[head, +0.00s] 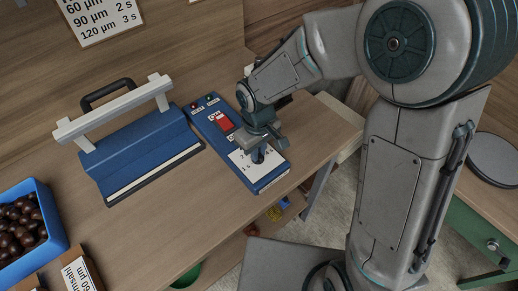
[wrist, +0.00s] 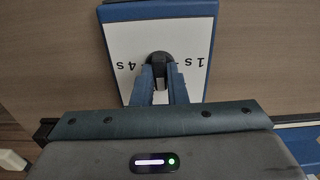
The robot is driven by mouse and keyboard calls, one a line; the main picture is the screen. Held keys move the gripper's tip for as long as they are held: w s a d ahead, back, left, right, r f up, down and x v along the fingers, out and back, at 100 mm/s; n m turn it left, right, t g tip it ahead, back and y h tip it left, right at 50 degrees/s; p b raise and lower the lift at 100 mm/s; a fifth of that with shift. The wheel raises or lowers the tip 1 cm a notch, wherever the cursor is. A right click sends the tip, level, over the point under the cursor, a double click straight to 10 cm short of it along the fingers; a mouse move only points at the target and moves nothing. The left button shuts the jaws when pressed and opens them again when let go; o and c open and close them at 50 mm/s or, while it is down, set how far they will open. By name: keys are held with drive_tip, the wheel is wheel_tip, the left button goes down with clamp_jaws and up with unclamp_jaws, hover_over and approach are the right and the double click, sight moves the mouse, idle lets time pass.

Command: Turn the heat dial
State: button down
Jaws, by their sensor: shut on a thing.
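The heat dial is a small black knob on the white scale at the front end of a blue control box (head: 272,181). In the wrist view the dial (wrist: 159,59) shows beyond my fingertips, with the marks "1s" and "4s" on the white plate (wrist: 130,45) around it. My gripper (head: 259,156) reaches down onto the dial from above. In the wrist view my gripper (wrist: 158,75) has its two fingers closed in on the dial. The fingers hide part of the dial, and its pointer cannot be made out.
A blue bag sealer (head: 145,150) with a white handle bar stands left of the control box. A red switch (head: 224,122) sits on the box. The table's right edge is close.

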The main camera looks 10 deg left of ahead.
drive_tip(key=n+p, duration=0.1)
drive_tip(key=n, duration=0.4)
drive_tip(key=shift+r, duration=0.1)
drive_tip(key=shift+a+n, duration=0.1)
drive_tip(key=shift+n, duration=0.3)
drive_tip(key=c, duration=1.4)
unclamp_jaws()
drive_tip(key=shift+c, duration=0.2)
wheel_tip(320, 180, up, 14)
